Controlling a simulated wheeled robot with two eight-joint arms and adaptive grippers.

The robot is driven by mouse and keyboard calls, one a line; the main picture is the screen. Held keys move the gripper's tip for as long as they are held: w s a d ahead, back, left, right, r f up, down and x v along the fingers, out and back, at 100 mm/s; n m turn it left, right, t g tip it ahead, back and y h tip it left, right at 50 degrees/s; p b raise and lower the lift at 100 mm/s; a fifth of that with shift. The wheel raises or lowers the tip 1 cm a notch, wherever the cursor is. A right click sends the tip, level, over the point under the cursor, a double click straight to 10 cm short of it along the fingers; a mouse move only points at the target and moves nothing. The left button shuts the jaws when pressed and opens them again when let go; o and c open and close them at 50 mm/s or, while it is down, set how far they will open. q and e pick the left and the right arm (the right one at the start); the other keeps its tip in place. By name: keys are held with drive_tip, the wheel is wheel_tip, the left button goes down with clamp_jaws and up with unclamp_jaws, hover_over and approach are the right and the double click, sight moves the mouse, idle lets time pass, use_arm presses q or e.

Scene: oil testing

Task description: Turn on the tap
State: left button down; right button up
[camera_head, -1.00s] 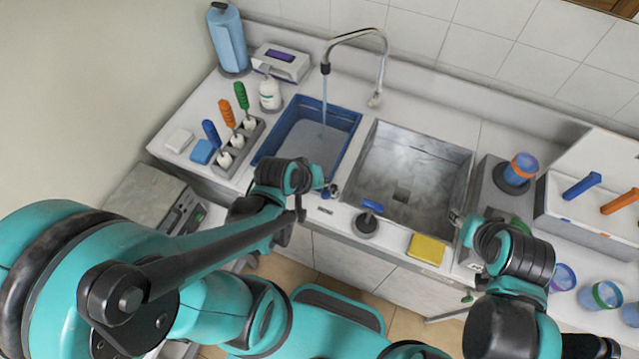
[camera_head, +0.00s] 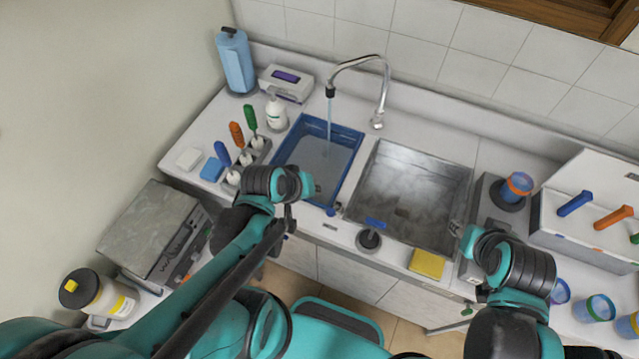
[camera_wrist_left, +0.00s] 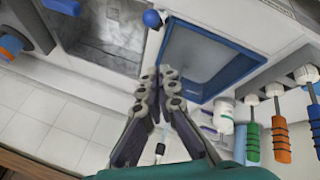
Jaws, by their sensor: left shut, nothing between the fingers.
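The curved metal tap (camera_head: 385,75) stands behind the sinks, and a stream of water (camera_head: 329,120) falls from its spout into the blue basin (camera_head: 352,165). A small blue knob (camera_head: 332,211) sits at the counter's front edge by the basin; it also shows in the left wrist view (camera_wrist_left: 153,18). My left gripper (camera_head: 316,188) is over the basin's front part, apart from the knob. In the left wrist view its fingers (camera_wrist_left: 160,73) are together and empty. My right gripper (camera_head: 457,229) is by the right front of the metal sink; its fingers are too small to judge.
A plunger (camera_head: 369,240) and a yellow sponge (camera_head: 427,263) are along the front edge. A soap bottle (camera_head: 276,112), a rack of coloured-handled brushes (camera_head: 262,150) and a blue sponge (camera_head: 212,169) stand left of the basin.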

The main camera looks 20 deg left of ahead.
use_arm(q)
drive_tip(key=v, duration=0.1)
drive_tip(key=p+v, duration=0.1)
drive_tip(key=v, duration=0.1)
drive_tip(key=shift+s+a, duration=0.2)
drive_tip(key=shift+s, duration=0.2)
drive_tip(key=shift+a, duration=0.15)
